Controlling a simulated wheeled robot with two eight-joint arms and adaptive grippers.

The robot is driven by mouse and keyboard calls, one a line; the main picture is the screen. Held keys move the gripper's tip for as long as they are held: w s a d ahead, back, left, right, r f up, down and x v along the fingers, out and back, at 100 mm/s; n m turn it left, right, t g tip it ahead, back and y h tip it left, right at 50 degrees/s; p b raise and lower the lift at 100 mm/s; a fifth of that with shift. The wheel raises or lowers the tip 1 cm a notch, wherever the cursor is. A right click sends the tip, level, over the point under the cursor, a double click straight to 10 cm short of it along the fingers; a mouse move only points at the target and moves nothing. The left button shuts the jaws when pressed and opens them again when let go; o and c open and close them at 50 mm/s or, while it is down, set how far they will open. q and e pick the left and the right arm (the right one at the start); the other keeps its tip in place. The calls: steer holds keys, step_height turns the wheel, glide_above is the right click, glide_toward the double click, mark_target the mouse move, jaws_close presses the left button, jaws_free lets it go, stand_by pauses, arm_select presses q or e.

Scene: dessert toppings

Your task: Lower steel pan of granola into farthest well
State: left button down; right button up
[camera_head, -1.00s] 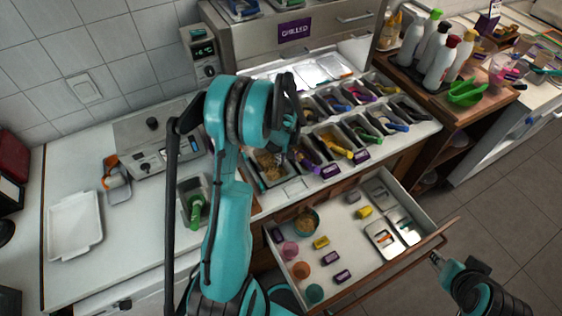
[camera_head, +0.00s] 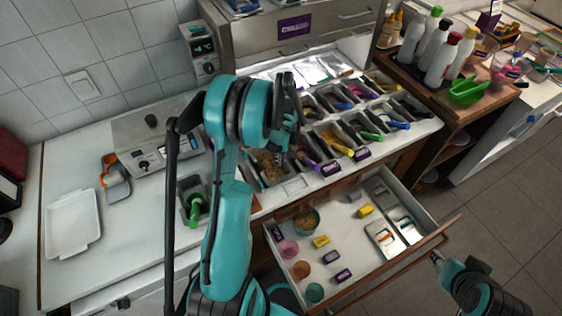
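The steel pan of granola (camera_head: 268,167) shows at the near left of the topping rail, right beside my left arm. Brown granola is visible in it, and part of it is hidden by my arm. My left gripper (camera_head: 288,135) is above and just behind the pan, over the left end of the rail. Its fingertips are small and dark against the pans, so I cannot tell whether they hold the pan's rim. The well under the pan is hidden. My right gripper (camera_head: 436,258) is at the lower right, by the drawer's front edge, away from the pan.
Several topping pans with coloured scoops (camera_head: 340,146) fill the rail to the right. An open drawer (camera_head: 340,240) with cups and labels juts out below. Bottles (camera_head: 440,60) stand on a wooden cart at right. A white tray (camera_head: 73,225) lies on the left counter.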

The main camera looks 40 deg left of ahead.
arm_select(q)
steer(key=shift+f, duration=0.2)
stand_by(0.5)
steer(key=shift+f+b, duration=0.35)
steer(key=shift+b, duration=0.25)
steer(key=shift+f, duration=0.2)
steer(key=shift+b, duration=0.4)
steer(key=c, duration=2.2)
jaws_free()
steer(key=shift+w+d, duration=0.1)
steer(key=o, duration=0.5)
steer(key=shift+c, duration=0.2)
steer(key=shift+o, duration=0.5)
steer(key=shift+w+f, duration=0.1)
steer(key=shift+w, duration=0.05)
steer(key=o, duration=0.5)
steer(key=shift+c, duration=0.2)
